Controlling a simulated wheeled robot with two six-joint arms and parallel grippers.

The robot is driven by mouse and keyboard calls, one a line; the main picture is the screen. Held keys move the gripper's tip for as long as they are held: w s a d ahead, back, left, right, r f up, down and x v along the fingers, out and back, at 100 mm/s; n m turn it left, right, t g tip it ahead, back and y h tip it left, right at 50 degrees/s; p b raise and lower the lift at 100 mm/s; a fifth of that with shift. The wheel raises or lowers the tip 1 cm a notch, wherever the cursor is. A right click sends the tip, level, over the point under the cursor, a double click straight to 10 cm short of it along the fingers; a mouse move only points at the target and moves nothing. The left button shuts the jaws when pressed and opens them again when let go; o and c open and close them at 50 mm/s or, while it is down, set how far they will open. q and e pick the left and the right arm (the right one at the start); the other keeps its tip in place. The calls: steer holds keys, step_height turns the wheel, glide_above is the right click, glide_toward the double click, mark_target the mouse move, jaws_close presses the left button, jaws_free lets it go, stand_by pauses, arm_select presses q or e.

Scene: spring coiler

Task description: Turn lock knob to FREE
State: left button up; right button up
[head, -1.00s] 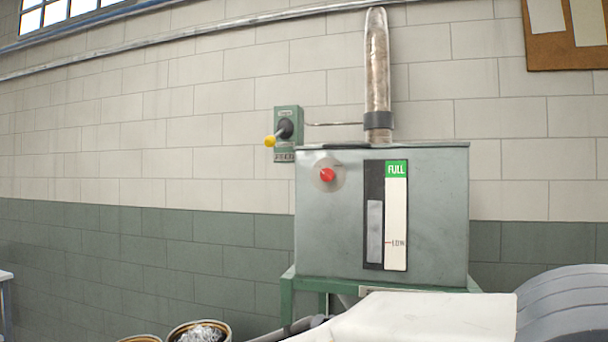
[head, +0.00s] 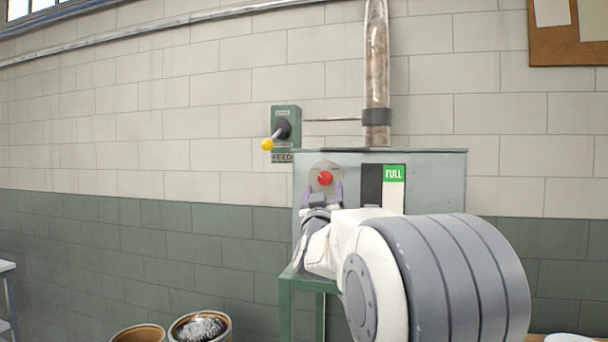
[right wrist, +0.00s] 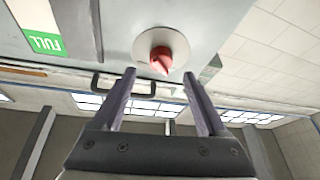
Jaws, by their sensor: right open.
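The red lock knob (head: 325,178) sits on a round pale plate (head: 321,168) on the front of the grey-green box (head: 440,178). In the right wrist view the red knob (right wrist: 161,60) lies beyond the fingertips, between their lines, with a gap left. The lettering around the knob is too small to read. My right gripper (head: 324,190) is open and empty just below the knob in the head view; its two fingers also show in the right wrist view (right wrist: 160,80). My left gripper is not in view.
A green FEED switch box (head: 286,115) with a yellow-tipped lever (head: 267,144) is on the wall left of the box. A level gauge with a FULL label (head: 394,174) is right of the knob. Drums (head: 201,330) stand on the floor lower left.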

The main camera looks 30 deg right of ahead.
mark_target(324, 181)
steer(key=shift+p+x, duration=0.9)
steer(key=shift+x, duration=1.4)
jaws_close()
steer(key=shift+f, duration=0.1)
